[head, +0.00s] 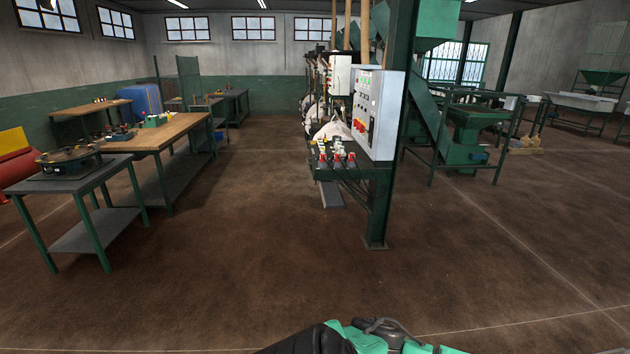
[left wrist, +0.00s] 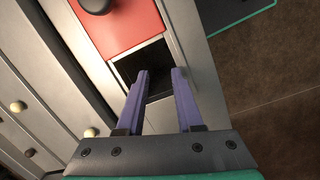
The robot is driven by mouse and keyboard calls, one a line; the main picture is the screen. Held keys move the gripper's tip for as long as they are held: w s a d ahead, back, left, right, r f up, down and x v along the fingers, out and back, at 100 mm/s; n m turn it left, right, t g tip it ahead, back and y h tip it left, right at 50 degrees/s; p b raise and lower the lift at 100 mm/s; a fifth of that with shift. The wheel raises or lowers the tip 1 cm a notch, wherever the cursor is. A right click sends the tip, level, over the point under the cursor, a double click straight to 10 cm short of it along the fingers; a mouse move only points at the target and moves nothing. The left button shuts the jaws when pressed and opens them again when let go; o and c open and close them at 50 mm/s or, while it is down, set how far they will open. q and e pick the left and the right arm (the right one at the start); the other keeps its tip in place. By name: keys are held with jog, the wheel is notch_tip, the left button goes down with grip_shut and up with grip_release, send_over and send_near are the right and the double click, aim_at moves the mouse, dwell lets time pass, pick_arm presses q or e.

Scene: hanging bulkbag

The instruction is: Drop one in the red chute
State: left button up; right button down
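In the left wrist view my left gripper (left wrist: 159,74) has its two purple fingers apart, with nothing visible between them. The fingers point at a dark square opening (left wrist: 146,58) in a pale metal housing. A red panel (left wrist: 112,22) with a black round knob (left wrist: 97,4) sits just above that opening. I cannot tell whether the tips are inside the opening or in front of it. In the head view a red sloped body (head: 14,168) with a yellow top is cut off at the left edge; I cannot tell if it is a chute. My right gripper is not visible.
A dark table (head: 62,183) with a round device (head: 69,160) and a wooden workbench (head: 165,135) stand at left. A green post (head: 385,200) with a control panel (head: 375,112) stands ahead. Brown floor (head: 230,260) is clear between them.

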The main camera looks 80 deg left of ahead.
pick_arm(q)
jog(key=f, duration=0.1)
jog(key=s+f, duration=0.1)
jog(key=f, duration=0.1)
jog(key=shift+s+a+f+g, duration=0.1)
jog(key=shift+s+a+g, duration=0.15)
jog(key=shift+s+g, duration=0.1)
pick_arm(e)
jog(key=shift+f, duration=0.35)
pick_arm(q)
notch_tip(320, 180, up, 18)
jog(key=w+a+p, duration=0.1)
jog(key=p, duration=0.8)
jog(key=shift+w+a+f+p, duration=0.25)
jog(key=shift+w+a+p, duration=0.05)
jog(key=shift+p, duration=0.05)
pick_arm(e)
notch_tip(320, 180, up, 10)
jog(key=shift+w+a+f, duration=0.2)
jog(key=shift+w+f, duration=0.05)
pick_arm(q)
jog(key=shift+s, duration=0.1)
jog(key=shift+d, duration=0.1)
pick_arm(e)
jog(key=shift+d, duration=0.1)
